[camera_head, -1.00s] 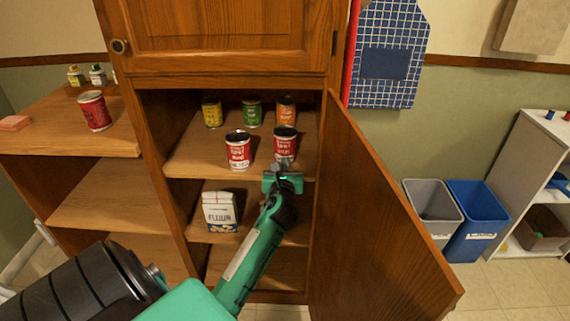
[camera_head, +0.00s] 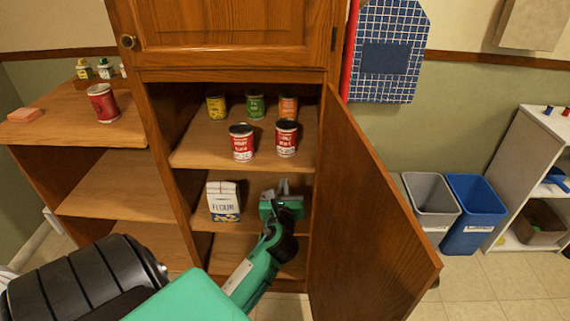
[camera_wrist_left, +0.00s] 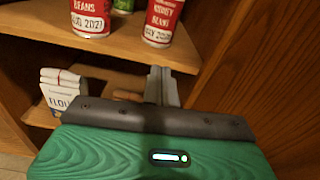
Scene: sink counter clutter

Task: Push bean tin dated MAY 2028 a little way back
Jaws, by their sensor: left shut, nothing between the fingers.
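Two red-and-white bean tins stand upright at the front of the cabinet's upper shelf. The left bean tin (camera_head: 241,143) also shows in the left wrist view (camera_wrist_left: 91,18). The right bean tin (camera_head: 287,139), labelled kidney beans, also shows in the left wrist view (camera_wrist_left: 158,22). Their date lines are only partly legible; I cannot tell for sure which reads MAY 2028. My left gripper (camera_head: 283,187) is shut and empty, below the right tin, in front of the lower shelf and apart from both tins. It also shows in the left wrist view (camera_wrist_left: 161,86). My right gripper is out of view.
Yellow (camera_head: 216,106), green (camera_head: 255,106) and orange (camera_head: 288,106) tins stand behind. A flour bag (camera_head: 223,201) is on the lower shelf, left of my gripper. The open cabinet door (camera_head: 365,215) bounds the right side. Another red tin (camera_head: 102,103) stands on the left counter.

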